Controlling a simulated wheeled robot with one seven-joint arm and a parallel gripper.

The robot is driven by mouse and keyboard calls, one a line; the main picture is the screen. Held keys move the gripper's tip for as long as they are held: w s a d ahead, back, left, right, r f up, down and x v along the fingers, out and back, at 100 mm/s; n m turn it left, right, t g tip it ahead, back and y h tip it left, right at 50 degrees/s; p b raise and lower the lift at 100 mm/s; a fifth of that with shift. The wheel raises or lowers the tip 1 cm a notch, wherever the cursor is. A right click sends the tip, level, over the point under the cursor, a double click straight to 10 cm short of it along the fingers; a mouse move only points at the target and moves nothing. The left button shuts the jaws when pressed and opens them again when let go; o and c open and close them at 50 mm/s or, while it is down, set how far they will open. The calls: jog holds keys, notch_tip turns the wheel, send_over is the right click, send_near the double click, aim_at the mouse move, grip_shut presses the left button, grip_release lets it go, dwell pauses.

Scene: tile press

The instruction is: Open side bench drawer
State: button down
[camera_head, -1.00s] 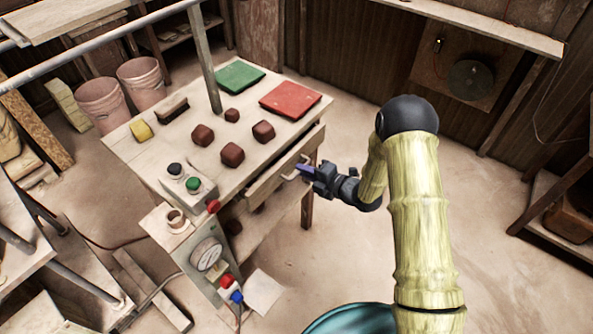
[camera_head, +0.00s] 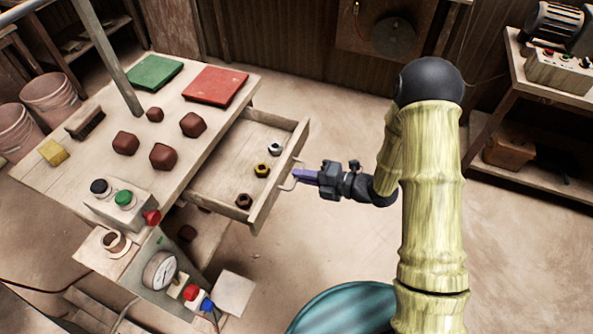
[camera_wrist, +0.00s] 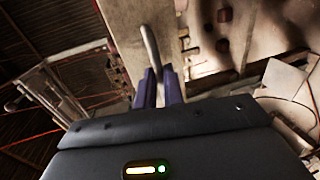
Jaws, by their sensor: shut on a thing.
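The side bench drawer (camera_head: 218,178) is pulled out of the right side of the wooden bench (camera_head: 90,160). Its inside shows, with a silver nut (camera_head: 275,148), a yellow nut (camera_head: 262,170) and a dark brown nut (camera_head: 244,201) lying on its bottom. My gripper (camera_head: 300,176) is at the drawer's front, its purple fingers shut on the wire handle (camera_head: 287,188). In the wrist view the handle (camera_wrist: 151,48) runs up from between the two fingers (camera_wrist: 159,88) to the drawer front (camera_wrist: 125,35).
On the bench top are several dark red lumps (camera_head: 163,156), a green tile (camera_head: 155,72), a red tile (camera_head: 216,86), a brush (camera_head: 85,122), a yellow sponge (camera_head: 53,152) and a button box (camera_head: 118,204). A gauge panel (camera_head: 158,272) stands in front. The floor right of the drawer is clear.

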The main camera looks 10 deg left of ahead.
jog(key=shift+s+d, duration=0.1)
jog(key=shift+d, duration=0.65)
jog(key=c, duration=1.5)
grip_release()
jog(key=v, duration=1.7)
jog(key=shift+d+b, duration=0.2)
jog(key=shift+b, duration=0.15)
